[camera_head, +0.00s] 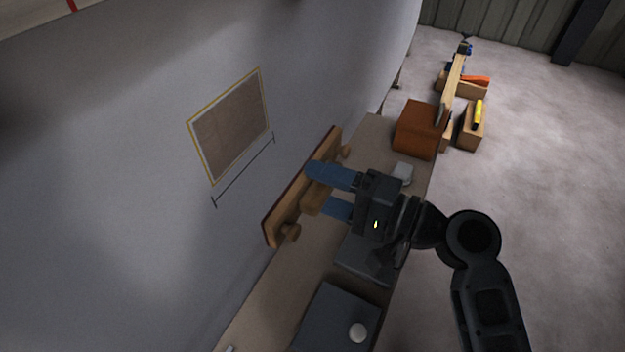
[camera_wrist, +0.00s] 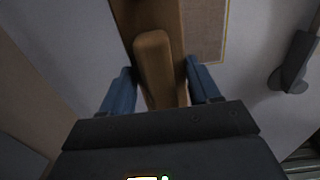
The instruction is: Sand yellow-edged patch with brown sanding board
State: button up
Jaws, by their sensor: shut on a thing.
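The yellow-edged patch (camera_head: 230,126) is a brown rectangle on the grey hull wall, left of centre in the head view. Part of it also shows at the upper right of the wrist view (camera_wrist: 205,30). The brown sanding board (camera_head: 276,220) is a long wooden board with a dark reddish face turned to the hull. My gripper (camera_head: 326,190), with blue fingers, is shut on the board's middle handle (camera_wrist: 154,62). The board is below and right of the patch, apart from it. I cannot tell whether the board touches the hull.
A narrow bench (camera_head: 262,308) runs along the hull under the board. It bears a dark grey box (camera_head: 330,312) with a white knob and a reddish-brown box (camera_head: 418,128). Wooden pieces and tools stand at the far right. A thin black line (camera_head: 245,170) lies below the patch.

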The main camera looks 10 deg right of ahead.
jog(key=shift+v, duration=1.95)
